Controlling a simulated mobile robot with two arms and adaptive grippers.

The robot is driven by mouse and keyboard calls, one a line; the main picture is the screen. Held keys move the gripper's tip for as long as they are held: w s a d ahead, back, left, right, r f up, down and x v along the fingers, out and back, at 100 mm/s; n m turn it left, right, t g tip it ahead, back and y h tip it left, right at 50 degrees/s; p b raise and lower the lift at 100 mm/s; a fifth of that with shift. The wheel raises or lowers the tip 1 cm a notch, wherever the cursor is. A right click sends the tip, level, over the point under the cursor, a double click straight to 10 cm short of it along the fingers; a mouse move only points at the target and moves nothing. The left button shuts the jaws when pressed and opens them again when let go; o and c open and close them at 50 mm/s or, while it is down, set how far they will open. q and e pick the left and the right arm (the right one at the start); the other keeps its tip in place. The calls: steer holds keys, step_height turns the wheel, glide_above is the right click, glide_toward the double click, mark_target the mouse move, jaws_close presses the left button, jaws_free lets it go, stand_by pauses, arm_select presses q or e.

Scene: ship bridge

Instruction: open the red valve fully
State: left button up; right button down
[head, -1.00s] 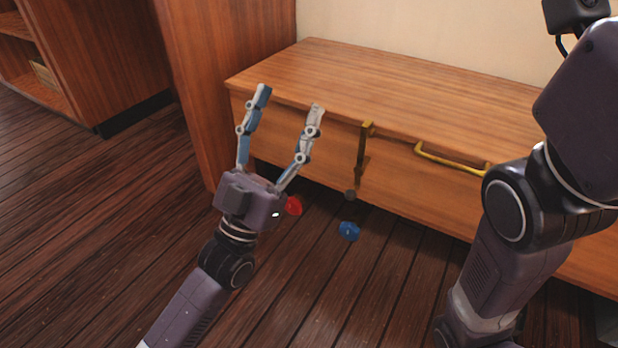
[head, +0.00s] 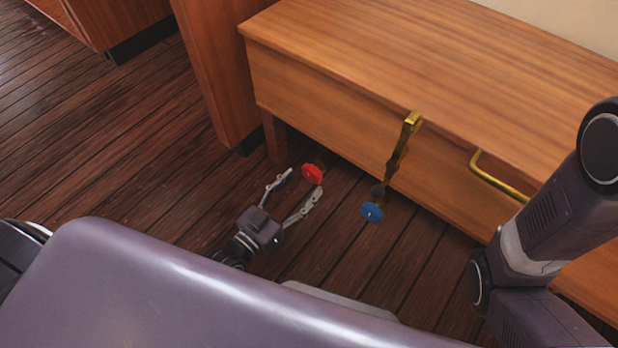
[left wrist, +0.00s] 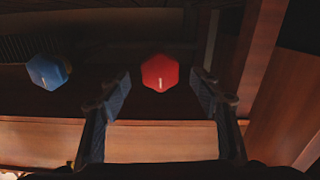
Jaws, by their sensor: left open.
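The red valve (head: 312,174) is a small red knob low under the front of the wooden bench. In the left wrist view the red valve (left wrist: 159,73) is six-sided with a pale mark, and it shows between and beyond my fingertips. My left gripper (head: 298,183) is open and empty, its fingers pointing at the red valve from just short of it. The same left gripper (left wrist: 163,88) shows both fingers apart in the wrist view. Whether a finger touches the valve I cannot tell. My right gripper is out of view.
A blue valve (head: 372,212) sits to the right of the red one, also in the left wrist view (left wrist: 47,71). The wooden bench (head: 330,104) overhangs behind them, with a brass latch (head: 404,143) and a yellow handle (head: 497,178). The plank floor (head: 130,165) at left is clear.

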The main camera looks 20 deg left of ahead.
mark_target(309, 177)
arm_select(q)
steer(key=shift+b+x, duration=0.5)
steer(key=shift+x, duration=1.15)
steer(key=shift+c, duration=0.4)
steer(key=c, duration=1.1)
